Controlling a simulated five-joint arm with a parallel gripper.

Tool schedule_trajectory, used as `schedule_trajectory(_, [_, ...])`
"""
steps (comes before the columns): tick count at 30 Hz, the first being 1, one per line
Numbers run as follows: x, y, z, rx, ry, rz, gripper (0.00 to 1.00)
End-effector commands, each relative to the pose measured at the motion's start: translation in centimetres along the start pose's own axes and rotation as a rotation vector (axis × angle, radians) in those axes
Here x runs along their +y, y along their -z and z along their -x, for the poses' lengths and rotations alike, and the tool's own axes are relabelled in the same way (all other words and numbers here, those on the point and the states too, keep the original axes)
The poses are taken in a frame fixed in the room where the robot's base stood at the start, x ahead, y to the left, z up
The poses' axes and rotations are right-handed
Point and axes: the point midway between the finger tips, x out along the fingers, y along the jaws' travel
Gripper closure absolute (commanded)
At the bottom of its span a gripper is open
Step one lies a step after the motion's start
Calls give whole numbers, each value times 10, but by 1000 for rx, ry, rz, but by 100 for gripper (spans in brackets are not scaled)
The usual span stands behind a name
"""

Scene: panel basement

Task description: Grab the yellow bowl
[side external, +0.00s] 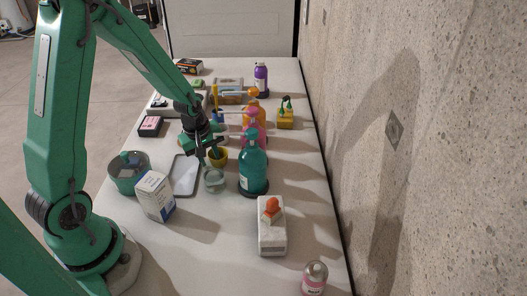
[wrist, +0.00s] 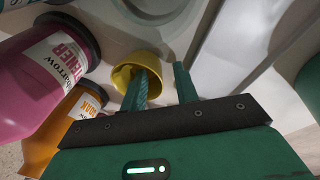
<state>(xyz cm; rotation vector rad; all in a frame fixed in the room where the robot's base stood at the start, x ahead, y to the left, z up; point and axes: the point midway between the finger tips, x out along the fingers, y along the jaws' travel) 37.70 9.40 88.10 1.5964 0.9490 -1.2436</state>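The yellow bowl (side external: 219,160) is small and stands on the white table, left of the teal bottle in the side view. My gripper (side external: 212,152) is down at it. In the wrist view the bowl (wrist: 124,72) is at upper centre-left, its opening partly hidden by a finger. My gripper (wrist: 163,80) is open there. One finger reaches into the bowl's opening and the other is outside, to its right. A gap shows between the outer finger and the bowl wall. Whether the inner finger touches the bowl cannot be told.
A clear glass bowl (side external: 214,181) stands just in front. Teal (side external: 253,170), pink (side external: 255,126) and orange bottles stand close on the right. A grey tray (side external: 184,176), a white box (side external: 155,196) and a green pot (side external: 124,184) are left.

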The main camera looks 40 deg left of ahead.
Motion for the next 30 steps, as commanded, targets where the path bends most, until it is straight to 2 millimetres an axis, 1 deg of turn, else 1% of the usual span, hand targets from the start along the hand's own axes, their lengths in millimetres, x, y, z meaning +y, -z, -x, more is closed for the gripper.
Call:
schedule_trajectory(4, [0,0,-5,0,0,0,70])
schedule_trajectory(19, [0,0,-5,1,-1,0,70])
schedule_trajectory(20, [0,0,-5,1,-1,0,76])
schedule_trajectory(21, [0,0,-5,1,-1,0,84])
schedule_trajectory(24, [0,0,-5,1,-1,0,100])
schedule_trajectory(30, [0,0,-5,1,-1,0,100])
